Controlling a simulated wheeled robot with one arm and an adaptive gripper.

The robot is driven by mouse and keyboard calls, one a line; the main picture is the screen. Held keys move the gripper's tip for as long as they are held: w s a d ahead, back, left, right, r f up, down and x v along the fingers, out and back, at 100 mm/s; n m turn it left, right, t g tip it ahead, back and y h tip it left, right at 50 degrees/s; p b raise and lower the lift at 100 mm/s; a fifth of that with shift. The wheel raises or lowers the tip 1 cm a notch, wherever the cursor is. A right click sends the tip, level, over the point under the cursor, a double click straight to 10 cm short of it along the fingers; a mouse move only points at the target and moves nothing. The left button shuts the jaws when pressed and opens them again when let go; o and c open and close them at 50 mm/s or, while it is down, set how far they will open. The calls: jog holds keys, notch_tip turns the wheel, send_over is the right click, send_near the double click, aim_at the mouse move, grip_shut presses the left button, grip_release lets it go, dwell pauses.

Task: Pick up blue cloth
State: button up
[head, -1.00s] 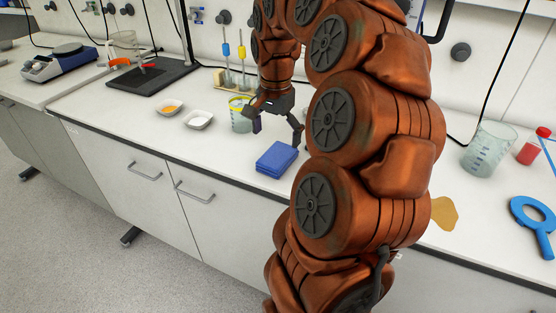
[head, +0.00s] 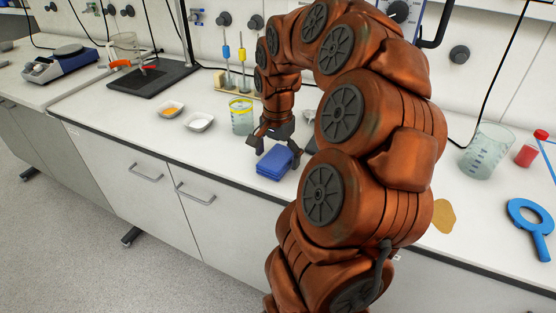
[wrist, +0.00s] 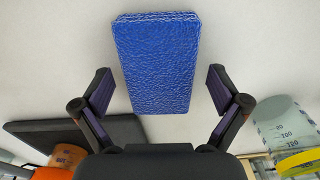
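The blue cloth (head: 274,162) is a folded, thick pad lying on the white bench near its front edge. In the wrist view the blue cloth (wrist: 157,62) shows its textured top between and ahead of the fingers. My gripper (head: 276,150) is just above and behind the cloth in the head view, fingers pointing down. In the wrist view my gripper (wrist: 160,90) is open, with one finger on each side of the cloth's lower part and a gap to each. Whether the fingertips are down at the cloth's height is hard to tell.
A beaker with a yellow rim (head: 241,116) stands just left of my gripper. Two small white dishes (head: 199,122) lie further left. On the right are a large beaker (head: 487,152), a red-filled container (head: 532,150), a blue ring-shaped tool (head: 531,217) and a tan spill (head: 444,215).

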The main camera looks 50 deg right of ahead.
aim_at(278, 157)
jog(key=c, duration=1)
jog(key=shift+r, duration=0.1)
jog(key=shift+c, duration=0.2)
jog(key=shift+r+b, duration=0.3)
jog(key=shift+r, duration=1.2)
jog(key=shift+s+r, duration=0.15)
jog(key=shift+s, duration=0.05)
jog(key=s+a+b, duration=0.1)
jog(key=s+a, duration=0.2)
jog(key=s, duration=0.4)
jog(key=s+a+r+b, duration=0.1)
jog(key=s+a+b, duration=0.1)
jog(key=s, duration=0.5)
jog(key=shift+s+a+r, duration=0.2)
jog(key=shift+a+r, duration=0.05)
jog(key=shift+a, duration=0.35)
